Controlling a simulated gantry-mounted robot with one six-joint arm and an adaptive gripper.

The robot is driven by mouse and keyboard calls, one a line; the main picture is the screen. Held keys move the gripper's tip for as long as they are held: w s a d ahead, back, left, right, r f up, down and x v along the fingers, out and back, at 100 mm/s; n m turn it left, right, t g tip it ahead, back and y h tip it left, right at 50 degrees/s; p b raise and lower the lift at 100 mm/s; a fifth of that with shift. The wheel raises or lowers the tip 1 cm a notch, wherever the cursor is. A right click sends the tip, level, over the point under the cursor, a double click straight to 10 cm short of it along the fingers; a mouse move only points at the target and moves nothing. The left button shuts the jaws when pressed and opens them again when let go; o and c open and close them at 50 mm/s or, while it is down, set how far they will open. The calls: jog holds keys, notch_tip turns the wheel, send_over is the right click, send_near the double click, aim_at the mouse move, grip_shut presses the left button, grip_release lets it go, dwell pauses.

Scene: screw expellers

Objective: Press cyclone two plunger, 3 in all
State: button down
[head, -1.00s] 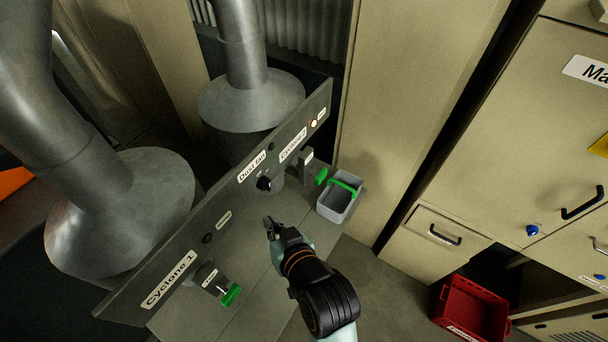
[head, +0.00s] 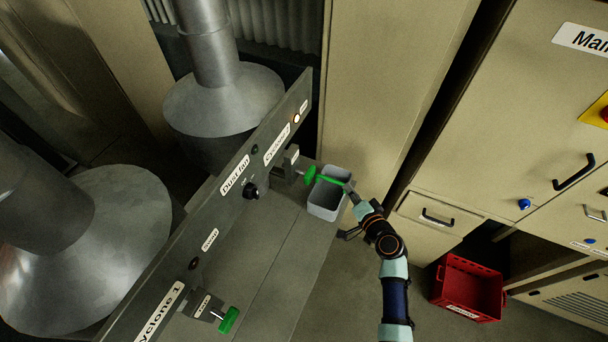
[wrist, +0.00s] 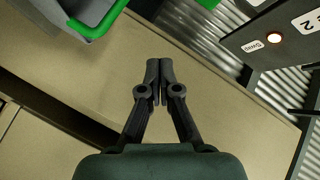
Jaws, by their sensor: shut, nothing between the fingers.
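The cyclone two plunger (head: 310,174) has a green handle and sticks out of the panel under the Cyclone 2 label. Part of a green piece, probably its handle, shows at the top edge of the wrist view (wrist: 207,3). My gripper (head: 350,189) is just right of the grey bin, to the right of the plunger and apart from it. In the wrist view my gripper (wrist: 160,64) has its fingers together, with nothing between them. The cyclone one plunger (head: 229,319), also green, is at the lower left of the panel.
The grey bin (head: 327,204) with a green handle stands beside the plunger at the bench end. A lit lamp (head: 296,118) is on the panel (head: 213,205). A tall beige cabinet (head: 370,90) stands behind. A red crate (head: 467,290) is at lower right.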

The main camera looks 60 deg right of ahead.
aim_at(313, 175)
jog(key=shift+w, duration=0.1)
jog(key=w+a+p, duration=0.1)
jog(key=w, duration=0.7)
jog(key=shift+w+a, duration=0.25)
jog(key=shift+w, duration=0.05)
jog(key=shift+w, duration=0.1)
dwell(1.3)
jog(key=shift+w+a, duration=0.1)
jog(key=shift+w, duration=0.2)
jog(key=shift+w+a, duration=0.2)
jog(key=shift+w, duration=0.95)
dwell(1.1)
jog(key=shift+s+d+b, duration=0.15)
jog(key=shift+s, duration=0.65)
jog(key=shift+s+d+b, duration=0.1)
jog(key=shift+s+b, duration=0.05)
jog(key=shift+s, duration=0.6)
jog(key=shift+s, duration=0.1)
